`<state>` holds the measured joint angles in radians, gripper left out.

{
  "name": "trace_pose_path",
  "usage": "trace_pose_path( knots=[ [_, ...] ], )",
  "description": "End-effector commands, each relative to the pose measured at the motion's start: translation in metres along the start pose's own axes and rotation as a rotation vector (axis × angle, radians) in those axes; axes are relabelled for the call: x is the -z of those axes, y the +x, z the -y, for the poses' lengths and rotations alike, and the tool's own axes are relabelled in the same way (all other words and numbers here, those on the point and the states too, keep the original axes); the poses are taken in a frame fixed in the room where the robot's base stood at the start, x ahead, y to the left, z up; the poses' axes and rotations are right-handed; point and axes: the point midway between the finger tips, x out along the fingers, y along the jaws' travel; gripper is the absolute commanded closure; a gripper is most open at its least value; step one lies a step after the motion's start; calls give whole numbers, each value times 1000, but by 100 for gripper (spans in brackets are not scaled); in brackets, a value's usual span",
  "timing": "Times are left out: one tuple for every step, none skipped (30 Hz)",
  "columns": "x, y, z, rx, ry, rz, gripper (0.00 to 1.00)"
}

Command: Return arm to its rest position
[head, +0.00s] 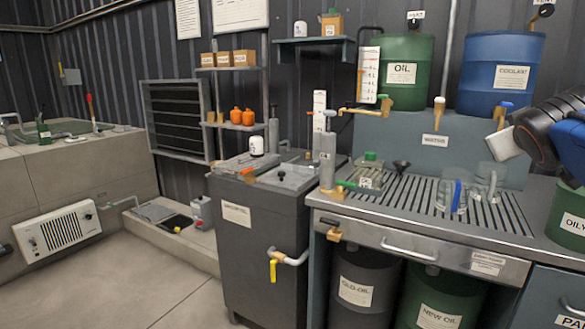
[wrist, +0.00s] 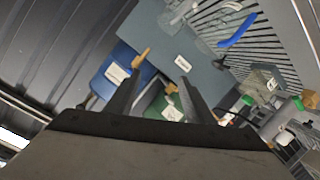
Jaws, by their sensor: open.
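My gripper (wrist: 158,92) shows in the wrist view as two dark fingers set wide apart, with nothing held between them. Behind the fingers, the wrist view shows a tilted scene with the blue coolant drum (wrist: 112,68) on the left and the green oil drum (wrist: 168,108) behind and between them. In the head view, my blue and dark arm enters at the right edge, above the workbench and in front of the wall. My gripper's fingers cannot be made out there.
The slatted workbench (head: 510,220) holds clear jugs (head: 452,192) and a small funnel (head: 402,166). The green oil drum (head: 405,50) and blue coolant drum (head: 495,85) stand behind it. A green oily drum (head: 568,215) is close below my arm. The floor (head: 140,270) at left is clear.

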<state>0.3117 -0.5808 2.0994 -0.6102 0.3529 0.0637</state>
Motion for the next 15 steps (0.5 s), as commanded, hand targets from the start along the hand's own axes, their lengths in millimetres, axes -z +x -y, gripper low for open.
trace_pose_path(
  knots=[
    [-21,-5,22,43,24,44,52],
    [-35,-8,34,67,38,75,52],
    [-53,-13,51,101,57,115,52],
    [-66,-17,63,126,70,145,52],
    [-79,-21,76,152,81,175,52],
    [-96,-27,92,185,96,215,52],
    [-109,-33,104,211,107,245,52],
    [-122,-38,116,237,116,277,52],
    [-140,-46,132,272,127,318,52],
    [-152,-53,144,298,135,348,52],
    [-165,-60,155,325,141,378,52],
    [-182,-70,170,361,149,420,52],
    [-194,-78,181,387,154,449,52],
    [-206,-86,192,414,157,480,52],
    [-222,-97,206,448,162,520,52]
  ],
)
